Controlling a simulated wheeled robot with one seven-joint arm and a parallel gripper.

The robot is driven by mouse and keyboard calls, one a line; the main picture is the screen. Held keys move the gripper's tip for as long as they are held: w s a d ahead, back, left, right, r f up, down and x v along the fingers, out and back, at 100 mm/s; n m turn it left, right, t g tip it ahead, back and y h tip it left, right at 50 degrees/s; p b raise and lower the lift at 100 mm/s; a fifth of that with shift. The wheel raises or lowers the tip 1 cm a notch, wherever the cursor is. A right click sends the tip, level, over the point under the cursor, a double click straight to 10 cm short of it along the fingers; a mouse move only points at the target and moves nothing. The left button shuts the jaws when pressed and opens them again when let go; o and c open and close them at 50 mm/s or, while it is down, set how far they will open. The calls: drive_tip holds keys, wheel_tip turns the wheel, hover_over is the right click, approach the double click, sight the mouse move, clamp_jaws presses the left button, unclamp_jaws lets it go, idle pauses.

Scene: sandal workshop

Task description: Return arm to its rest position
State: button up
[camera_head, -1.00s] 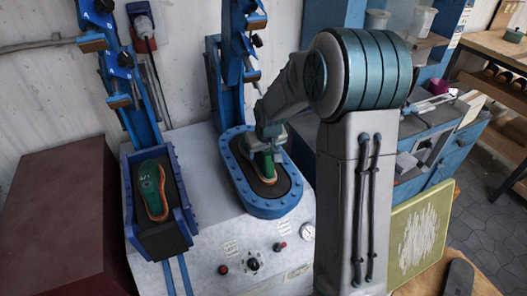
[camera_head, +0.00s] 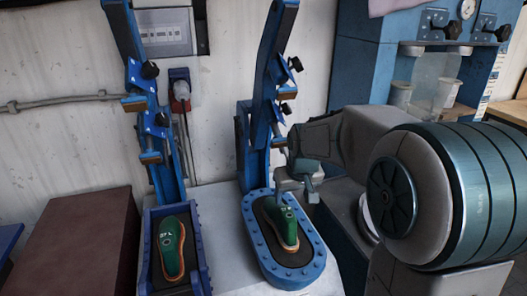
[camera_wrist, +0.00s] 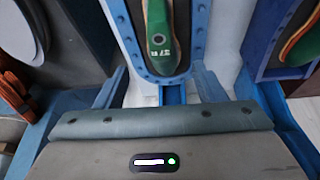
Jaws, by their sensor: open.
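My gripper (camera_head: 302,192) is open and empty, just above and to the right of the toe-far end of the right green sandal piece. That green piece (camera_head: 280,228) lies on the dark pad of the blue oval tray (camera_head: 262,262). In the wrist view the green piece (camera_wrist: 158,32) shows at the top, apart from my gripper's body. A second green piece with an orange edge (camera_head: 171,248) lies in the blue rectangular tray (camera_head: 147,262) at left. My arm's large teal joint fills the right side of the head view.
Two blue upright press arms (camera_head: 262,90) stand behind the trays against the white wall. A dark red box (camera_head: 70,245) is at left. A blue cabinet (camera_head: 372,62) with clear cups (camera_head: 401,94) on it stands behind my arm.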

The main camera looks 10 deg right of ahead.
drive_tip(key=s+m+g, duration=0.1)
drive_tip(key=s, duration=2.3)
drive_tip(key=shift+a+f+m, duration=0.15)
drive_tip(key=shift+f+m, duration=0.15)
drive_tip(key=shift+f, duration=0.15)
